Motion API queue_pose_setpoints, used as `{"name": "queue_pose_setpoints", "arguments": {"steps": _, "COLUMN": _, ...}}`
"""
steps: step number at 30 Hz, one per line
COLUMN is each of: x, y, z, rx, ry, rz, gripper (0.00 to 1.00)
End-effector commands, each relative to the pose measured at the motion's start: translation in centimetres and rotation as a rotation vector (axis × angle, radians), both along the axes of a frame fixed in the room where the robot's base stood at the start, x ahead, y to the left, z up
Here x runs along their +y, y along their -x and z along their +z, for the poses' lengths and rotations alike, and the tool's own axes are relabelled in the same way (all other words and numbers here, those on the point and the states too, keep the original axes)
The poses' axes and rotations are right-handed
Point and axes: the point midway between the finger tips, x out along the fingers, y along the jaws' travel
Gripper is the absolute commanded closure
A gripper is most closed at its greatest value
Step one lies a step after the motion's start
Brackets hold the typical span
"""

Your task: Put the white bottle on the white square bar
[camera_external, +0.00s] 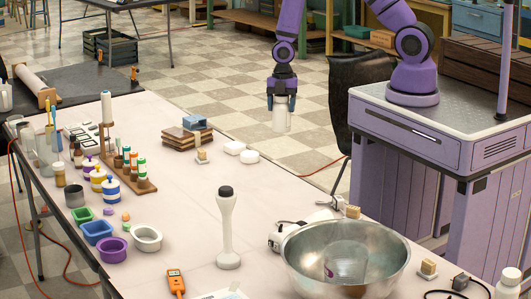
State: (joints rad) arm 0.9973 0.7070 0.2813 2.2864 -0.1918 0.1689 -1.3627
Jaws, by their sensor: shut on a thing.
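My gripper (281,101) points down and is shut on the white bottle (281,120), its fingers on either side of the upper part. The bottle hangs upright in the air, its top hidden by the fingers. In the picture it is above and to the right of two small white bars, clear of both. The white square bar (235,147) lies flat on the table near its far edge. A rounder white bar (249,156) lies just right of it, close or touching.
On the table (185,210), stacked brown boards with a blue item (194,123) stand left of the bars. A tall white pestle-like object (227,230) and a large metal bowl (345,255) stand nearer. A small soap block on a holder (202,156) lies close by.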

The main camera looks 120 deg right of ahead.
Motion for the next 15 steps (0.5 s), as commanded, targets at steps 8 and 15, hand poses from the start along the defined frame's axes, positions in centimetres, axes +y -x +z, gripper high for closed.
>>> {"name": "queue_pose_setpoints", "arguments": {"steps": 8, "x": -1.9, "y": -1.4, "z": -0.1, "rx": -0.002, "ry": 0.001, "rz": 0.017, "gripper": 0.67}}
{"name": "queue_pose_setpoints", "arguments": {"steps": 15, "x": -4.8, "y": -6.1, "z": -0.6, "rx": -0.002, "ry": 0.001, "rz": 0.016, "gripper": 0.67}}
